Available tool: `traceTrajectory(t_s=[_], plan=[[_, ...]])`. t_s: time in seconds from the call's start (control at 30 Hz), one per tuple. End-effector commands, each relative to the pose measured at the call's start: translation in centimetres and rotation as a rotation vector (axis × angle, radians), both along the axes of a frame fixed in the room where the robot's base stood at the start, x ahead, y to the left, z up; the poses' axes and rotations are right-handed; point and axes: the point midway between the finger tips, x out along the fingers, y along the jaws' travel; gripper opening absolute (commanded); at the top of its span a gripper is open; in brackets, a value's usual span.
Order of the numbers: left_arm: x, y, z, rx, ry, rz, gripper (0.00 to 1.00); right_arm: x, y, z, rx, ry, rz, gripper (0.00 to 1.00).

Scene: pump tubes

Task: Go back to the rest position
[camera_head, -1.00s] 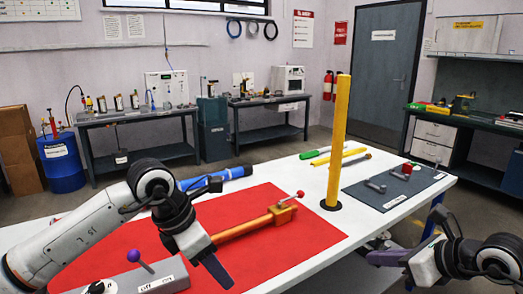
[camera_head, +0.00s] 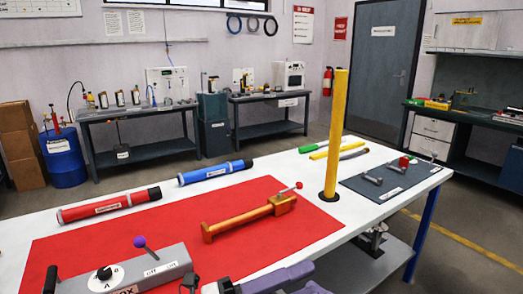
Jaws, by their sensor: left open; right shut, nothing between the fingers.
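An orange tool with a red-tipped lever (camera_head: 247,216) lies on the red mat (camera_head: 105,240). A grey control box (camera_head: 140,272) with a purple-knobbed lever and a dial stands at the mat's front left.
A red tube (camera_head: 108,206) and a blue tube (camera_head: 215,172) lie along the back of the white table (camera_head: 30,218). A yellow post (camera_head: 336,135) stands upright right of the mat. A dark mat (camera_head: 395,181) with small metal parts lies farther right.

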Motion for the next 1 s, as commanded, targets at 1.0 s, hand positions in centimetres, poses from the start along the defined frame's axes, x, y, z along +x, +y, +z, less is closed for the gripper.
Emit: traceTrajectory(t_s=[1.0], plan=[[-17.1, 22.9, -36.7, -0.773, 1.902, 1.159, 0.49, -21.6, -5.4, -28.4, 1.147, 1.372, -0.997, 0.0]])
